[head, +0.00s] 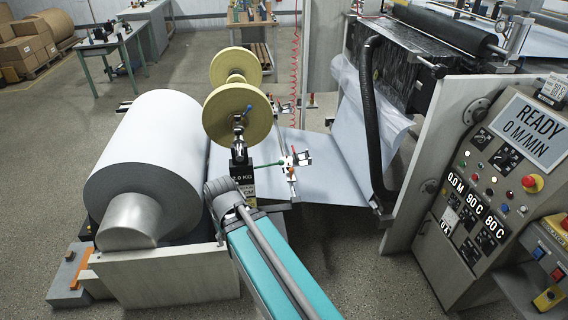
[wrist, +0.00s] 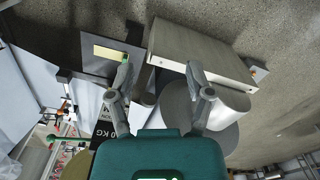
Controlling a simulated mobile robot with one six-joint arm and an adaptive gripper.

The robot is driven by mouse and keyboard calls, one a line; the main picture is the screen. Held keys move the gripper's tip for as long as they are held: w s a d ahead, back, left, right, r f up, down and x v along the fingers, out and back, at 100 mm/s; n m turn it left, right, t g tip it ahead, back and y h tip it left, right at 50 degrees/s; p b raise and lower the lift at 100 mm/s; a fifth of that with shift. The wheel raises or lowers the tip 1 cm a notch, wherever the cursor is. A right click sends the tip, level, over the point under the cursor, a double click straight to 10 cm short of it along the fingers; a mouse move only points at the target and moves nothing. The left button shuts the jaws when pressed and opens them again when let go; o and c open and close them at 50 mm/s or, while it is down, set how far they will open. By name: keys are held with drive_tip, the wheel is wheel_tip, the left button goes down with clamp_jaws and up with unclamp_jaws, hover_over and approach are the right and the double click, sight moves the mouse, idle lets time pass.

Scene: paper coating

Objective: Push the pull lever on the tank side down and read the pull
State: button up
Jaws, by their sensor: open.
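My gripper (wrist: 158,68) is open in the wrist view, its two grey fingers spread and nothing seen between them. A black box with a white "KG" label (wrist: 108,132) shows just left of the left finger, partly hidden. In the head view the box's label reads about "2.0 KG" (head: 243,179), in front of the grey sheet. A thin rod with a green part (head: 268,164) sticks out to the right of the box. It also shows at the left in the wrist view (wrist: 62,140). I cannot tell surely which part is the pull lever. My gripper is not clear in the head view.
A large white paper roll (head: 150,150) lies at the left. Two yellow discs (head: 235,112) stand behind the box. A black hose (head: 370,120) hangs at the right. The control panel (head: 500,180) reads "READY 0 M/MIN". Open floor (head: 330,260) lies in front.

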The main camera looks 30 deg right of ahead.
drive_tip(key=shift+w+d, duration=0.1)
drive_tip(key=shift+w, duration=0.1)
drive_tip(key=c, duration=0.4)
drive_tip(key=shift+w+d, duration=0.15)
drive_tip(key=shift+w, duration=0.15)
drive_tip(key=shift+c, duration=1.3)
drive_tip(key=shift+n, duration=0.7)
drive_tip(key=w+d, duration=0.2)
drive_tip(key=w, duration=0.1)
drive_tip(key=w+d, duration=0.2)
drive_tip(key=w, duration=0.1)
drive_tip(key=w+d, duration=0.2)
drive_tip(key=shift+w+d+r+p, duration=0.2)
drive_tip(key=shift+w+r+p, duration=0.2)
clamp_jaws()
drive_tip(key=r+n+t+p, duration=0.1)
drive_tip(key=r+n+p, duration=0.1)
drive_tip(key=n, duration=0.2)
hover_over(283, 161)
drive_tip(key=shift+s+d+y, duration=0.2)
drive_tip(key=shift+s+y, duration=0.05)
drive_tip(key=shift+y, duration=0.05)
drive_tip(key=shift+f, duration=0.2)
drive_tip(key=f+b, duration=0.6)
drive_tip(key=b, duration=0.1)
drive_tip(key=shift+w+a+f, duration=0.2)
drive_tip(key=shift+w+f, duration=0.1)
